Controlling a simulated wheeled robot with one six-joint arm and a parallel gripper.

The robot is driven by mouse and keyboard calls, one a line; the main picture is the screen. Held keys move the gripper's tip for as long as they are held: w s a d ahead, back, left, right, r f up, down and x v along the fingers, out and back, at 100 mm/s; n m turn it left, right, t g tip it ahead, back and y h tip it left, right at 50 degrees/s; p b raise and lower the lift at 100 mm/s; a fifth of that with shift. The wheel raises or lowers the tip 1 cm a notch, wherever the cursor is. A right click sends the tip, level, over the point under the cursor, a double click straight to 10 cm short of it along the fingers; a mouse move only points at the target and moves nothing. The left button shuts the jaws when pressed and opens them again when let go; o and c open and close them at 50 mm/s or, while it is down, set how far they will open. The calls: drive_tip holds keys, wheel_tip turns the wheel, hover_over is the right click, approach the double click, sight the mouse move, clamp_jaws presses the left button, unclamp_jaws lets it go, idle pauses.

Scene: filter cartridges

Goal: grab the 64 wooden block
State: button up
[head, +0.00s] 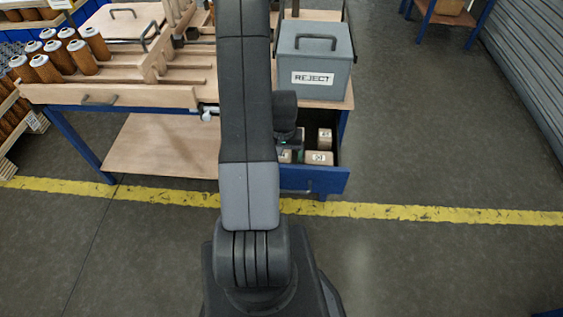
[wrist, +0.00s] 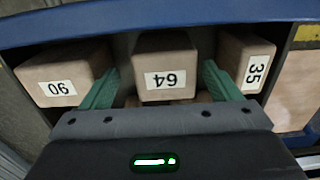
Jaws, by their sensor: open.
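The 64 wooden block (wrist: 166,52) is a pale wooden block with a white label, upside down in the wrist view. It stands in the open drawer, at the middle of that view. My gripper (wrist: 160,74) is open, with one green finger to the left of this block and one to the right. The fingers appear apart from its sides. The lower part of the block is hidden behind my gripper. In the head view my arm covers most of the gripper, and I cannot pick out the 64 label there.
A block with another label (wrist: 62,74) stands left and a 35 block (wrist: 248,62) right, both close to the fingers. The blue drawer (head: 322,181) is open under the workbench. A grey REJECT box (head: 315,62) and orange-brown cartridges (head: 82,57) are on top.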

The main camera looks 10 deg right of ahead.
drive_tip(key=shift+w+a+f, duration=0.1)
drive_tip(key=shift+a+f, duration=0.05)
drive_tip(key=shift+f, duration=1)
drive_tip(key=shift+w+a+f, duration=0.1)
drive_tip(key=shift+f, duration=1)
drive_tip(key=c, duration=1.1)
drive_tip(key=shift+c, duration=0.2)
drive_tip(key=shift+r, duration=0.1)
